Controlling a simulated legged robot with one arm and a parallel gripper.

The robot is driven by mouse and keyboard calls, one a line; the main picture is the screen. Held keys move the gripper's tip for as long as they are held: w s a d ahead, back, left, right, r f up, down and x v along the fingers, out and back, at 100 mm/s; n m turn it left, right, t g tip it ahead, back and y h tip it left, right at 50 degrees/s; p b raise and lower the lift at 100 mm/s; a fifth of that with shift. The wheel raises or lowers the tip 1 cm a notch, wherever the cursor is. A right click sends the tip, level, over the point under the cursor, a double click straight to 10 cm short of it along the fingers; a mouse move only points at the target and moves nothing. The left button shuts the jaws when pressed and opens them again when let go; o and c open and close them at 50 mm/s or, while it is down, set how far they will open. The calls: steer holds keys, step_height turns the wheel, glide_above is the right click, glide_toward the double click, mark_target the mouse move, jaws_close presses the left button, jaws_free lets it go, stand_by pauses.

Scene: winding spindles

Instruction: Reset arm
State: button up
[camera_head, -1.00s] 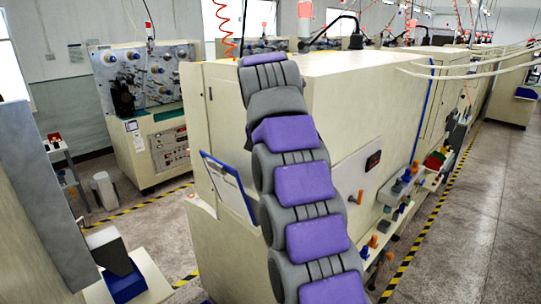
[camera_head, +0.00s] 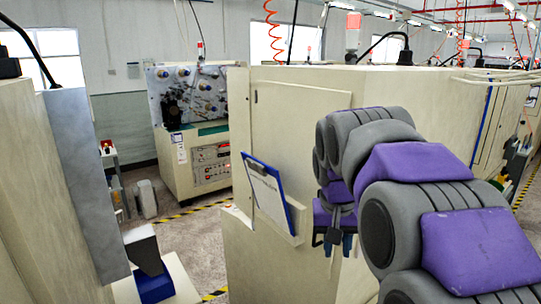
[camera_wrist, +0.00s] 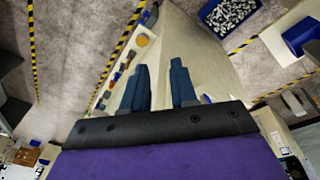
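My gripper (camera_head: 338,243) hangs at the folded end of my grey and purple arm in the head view, in front of the large cream machine cabinet (camera_head: 290,95). In the wrist view, the two dark blue fingers of my gripper (camera_wrist: 158,85) stand apart with nothing between them. The gripper is open and empty. Part of the cabinet is hidden behind my arm.
A clipboard (camera_head: 266,193) in a holder on the cabinet is close left of my gripper. A winding machine (camera_head: 190,140) stands at the back. Another cream cabinet (camera_head: 40,190) is at the left. Floor with yellow-black tape (camera_head: 190,212) lies between them.

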steer(key=s+f+n+g+y+b, duration=0.1)
steer(key=s+f+g+b, duration=0.2)
steer(key=s+f+b, duration=0.7)
steer(key=s+f, duration=1.8)
steer(key=s, duration=0.3)
steer(key=shift+s+d+n+b, duration=0.15)
steer(key=shift+s+n+b, duration=0.05)
steer(key=shift+n+b, duration=0.1)
steer(key=shift+f, duration=0.1)
